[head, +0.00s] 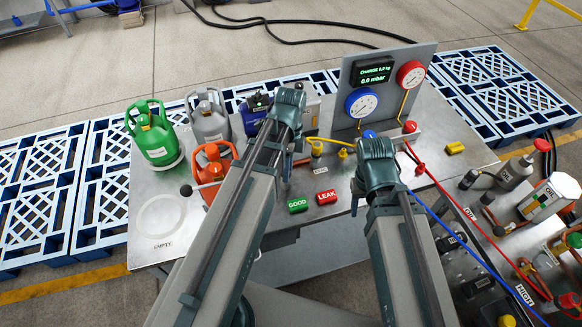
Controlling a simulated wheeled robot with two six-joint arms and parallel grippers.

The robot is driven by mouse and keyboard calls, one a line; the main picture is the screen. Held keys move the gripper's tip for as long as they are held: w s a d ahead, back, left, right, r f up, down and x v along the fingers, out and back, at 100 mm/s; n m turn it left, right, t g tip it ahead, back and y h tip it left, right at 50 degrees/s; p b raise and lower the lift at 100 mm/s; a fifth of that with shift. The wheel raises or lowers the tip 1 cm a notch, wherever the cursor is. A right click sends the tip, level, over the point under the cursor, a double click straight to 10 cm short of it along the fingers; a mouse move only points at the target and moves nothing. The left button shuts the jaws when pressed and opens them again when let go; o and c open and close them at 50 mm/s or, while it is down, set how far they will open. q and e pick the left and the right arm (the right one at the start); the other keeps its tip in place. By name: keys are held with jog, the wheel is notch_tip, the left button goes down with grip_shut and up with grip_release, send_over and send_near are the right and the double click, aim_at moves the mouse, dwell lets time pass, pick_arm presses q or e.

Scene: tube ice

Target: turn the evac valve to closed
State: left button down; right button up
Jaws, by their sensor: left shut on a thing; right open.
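The evac valve (317,148) is a yellow-topped fitting on the metal bench, behind a small label that appears to read EVAC. A yellow hose runs from it to the gauge panel. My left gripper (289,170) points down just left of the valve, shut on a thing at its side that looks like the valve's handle. The grip is mostly hidden by my arm, and the handle's angle cannot be read. My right gripper (358,200) is open, low over the bench right of the valve; its fingers are largely hidden under the wrist.
The gauge panel (396,80) stands behind, with a blue and a red gauge. Green (154,140), grey (209,122) and orange (213,165) cylinders stand left. Green GOOD (298,205) and red LEAK (326,197) blocks lie in front. Red and blue hoses run right.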

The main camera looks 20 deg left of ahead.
pick_arm(q)
jog(key=shift+s+a+m, duration=0.1)
jog(key=shift+a+m, duration=0.2)
dwell(0.4)
jog(key=c, duration=0.8)
grip_release()
jog(key=o, duration=0.3)
jog(key=shift+a, duration=0.15)
jog(key=shift+r, duration=0.1)
